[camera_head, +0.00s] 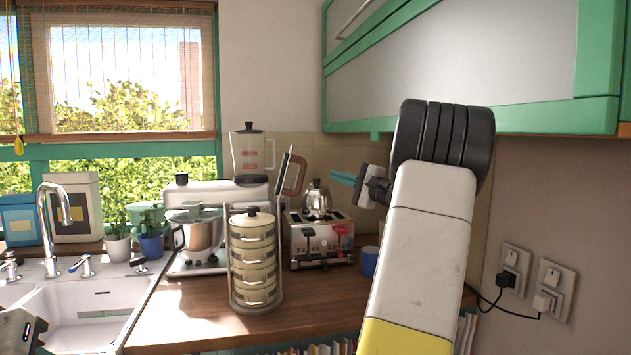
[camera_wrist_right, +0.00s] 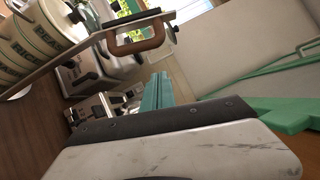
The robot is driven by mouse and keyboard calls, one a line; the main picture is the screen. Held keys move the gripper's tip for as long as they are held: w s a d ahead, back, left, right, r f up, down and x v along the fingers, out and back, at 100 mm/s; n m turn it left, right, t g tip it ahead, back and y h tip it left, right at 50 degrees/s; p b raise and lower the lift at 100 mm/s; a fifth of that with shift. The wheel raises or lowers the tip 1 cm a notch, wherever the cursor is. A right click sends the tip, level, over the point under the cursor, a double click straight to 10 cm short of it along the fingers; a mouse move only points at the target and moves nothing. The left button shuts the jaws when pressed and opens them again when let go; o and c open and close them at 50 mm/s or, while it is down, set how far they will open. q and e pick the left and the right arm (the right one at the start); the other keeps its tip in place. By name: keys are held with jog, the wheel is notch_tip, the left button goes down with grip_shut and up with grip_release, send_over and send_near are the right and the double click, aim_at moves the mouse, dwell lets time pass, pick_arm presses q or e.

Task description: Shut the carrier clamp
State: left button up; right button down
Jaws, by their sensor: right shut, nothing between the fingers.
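The carrier (camera_head: 253,262) is a stack of cream tins in a metal frame, standing upright on the wooden counter. Its clamp (camera_head: 296,174), a flat grey bar with a brown loop handle, is swung open and tilts up to the right of the lid. In the right wrist view the carrier (camera_wrist_right: 38,42) is at upper left and the clamp's brown handle (camera_wrist_right: 137,38) at top centre. My right gripper (camera_head: 343,178) has teal fingers that are shut and empty, right of the handle and apart from it. The fingers also show in the wrist view (camera_wrist_right: 157,92). My left gripper's fingers are not visible.
A toaster (camera_head: 320,243) with a kettle (camera_head: 317,200) behind it stands right of the carrier. A stand mixer (camera_head: 197,235) and a blender (camera_head: 252,152) are behind left. A blue mug (camera_head: 370,261) is near my right arm. The front counter is clear.

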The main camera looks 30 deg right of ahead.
jog(key=w+a+r, duration=0.1)
jog(key=w+a, duration=0.3)
jog(key=shift+w+a+r, duration=0.2)
jog(key=shift+w+r, duration=0.05)
jog(key=shift+w, duration=0.1)
jog(key=shift+r, duration=0.1)
